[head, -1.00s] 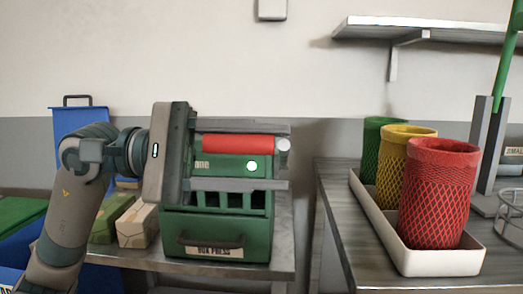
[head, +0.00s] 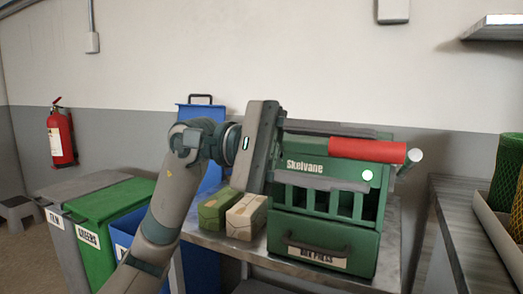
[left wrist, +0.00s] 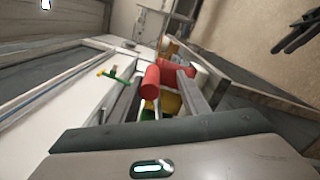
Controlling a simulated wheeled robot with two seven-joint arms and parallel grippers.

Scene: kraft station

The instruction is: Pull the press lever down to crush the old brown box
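The green box press (head: 325,238) stands on the metal table. Its red lever handle (head: 367,149) lies roughly level across the top. My left gripper (head: 376,160) is open, one finger above the handle and one below it, with visible gaps. In the left wrist view the red handle (left wrist: 151,80) shows between the spread fingers. A tan box (head: 246,215) and an olive box (head: 213,208) stand on the table left of the press. The inside of the press is dark behind its slots; I cannot tell whether the old brown box is in it. My right gripper is not seen.
A blue bin (head: 199,123) is behind the table, with grey and green (head: 112,210) bins at the left. A fire extinguisher (head: 61,138) hangs on the wall. A second table (head: 462,235) with mesh bins stands at the right.

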